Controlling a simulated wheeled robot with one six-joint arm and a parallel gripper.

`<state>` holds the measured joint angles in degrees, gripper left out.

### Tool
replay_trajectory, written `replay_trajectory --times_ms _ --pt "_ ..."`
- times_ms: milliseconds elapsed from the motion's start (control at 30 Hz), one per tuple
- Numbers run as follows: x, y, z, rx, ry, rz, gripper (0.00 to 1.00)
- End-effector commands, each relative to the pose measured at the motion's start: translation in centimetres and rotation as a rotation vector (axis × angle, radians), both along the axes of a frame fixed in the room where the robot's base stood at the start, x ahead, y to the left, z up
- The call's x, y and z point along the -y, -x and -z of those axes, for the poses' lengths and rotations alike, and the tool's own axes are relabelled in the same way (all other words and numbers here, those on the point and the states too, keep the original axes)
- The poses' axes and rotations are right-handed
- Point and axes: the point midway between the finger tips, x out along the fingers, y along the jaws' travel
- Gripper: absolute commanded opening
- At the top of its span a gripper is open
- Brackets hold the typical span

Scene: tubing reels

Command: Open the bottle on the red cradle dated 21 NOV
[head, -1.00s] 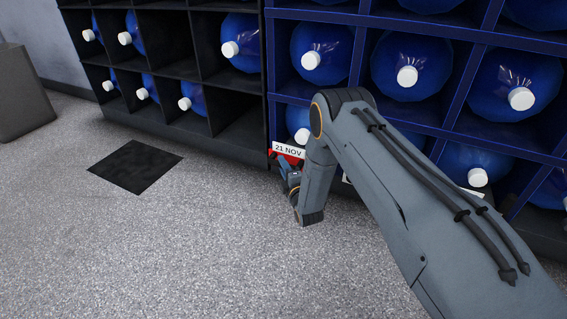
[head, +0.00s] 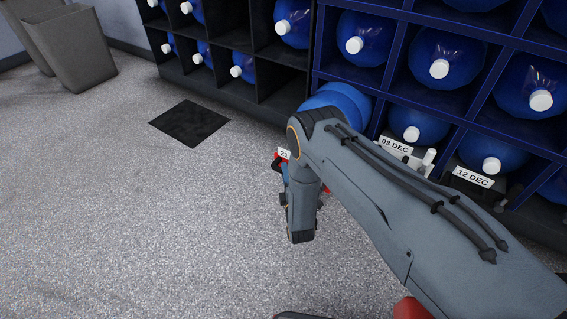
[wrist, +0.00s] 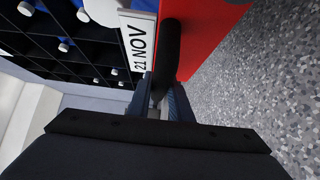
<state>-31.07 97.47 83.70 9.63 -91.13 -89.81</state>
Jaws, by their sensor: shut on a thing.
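The red cradle (head: 276,163) with the 21 NOV label (head: 284,153) is partly hidden behind my arm in the head view. A blue bottle (head: 336,99) juts out from the rack front just behind my arm; its cap is hidden there. In the wrist view the cradle's red front (wrist: 208,32), the label (wrist: 138,43) and a black bar-shaped handle (wrist: 169,50) are close. My gripper (wrist: 165,98) is shut on the handle. A white cap (wrist: 104,10) shows beside the label; I cannot tell whether it belongs to this bottle.
The blue rack (head: 400,88) holds more bottles, with labels 03 DEC (head: 396,146) and 12 DEC (head: 472,177) at right. A black rack (head: 283,68) stands left of it. A dark floor square (head: 189,123) and grey bins (head: 72,50) are at left. The floor in front is clear.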

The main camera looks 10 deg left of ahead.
Motion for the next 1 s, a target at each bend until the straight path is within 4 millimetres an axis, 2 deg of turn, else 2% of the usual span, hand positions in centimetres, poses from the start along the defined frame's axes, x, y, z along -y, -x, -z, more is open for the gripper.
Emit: replay_trajectory --times_ms 100,500,533,633,1000 --pt "0.95 0.23 0.01 -0.002 0.001 0.021 0.0" --pt "1.15 0.33 0.1 -0.001 0.0 0.025 0.0" --pt "1.14 0.34 0.1 -0.001 0.0 0.024 0.22" --pt "1.08 0.34 0.09 -0.001 0.0 0.023 0.38" --pt "0.9 0.95 0.02 -0.001 0.0 0.016 0.38"
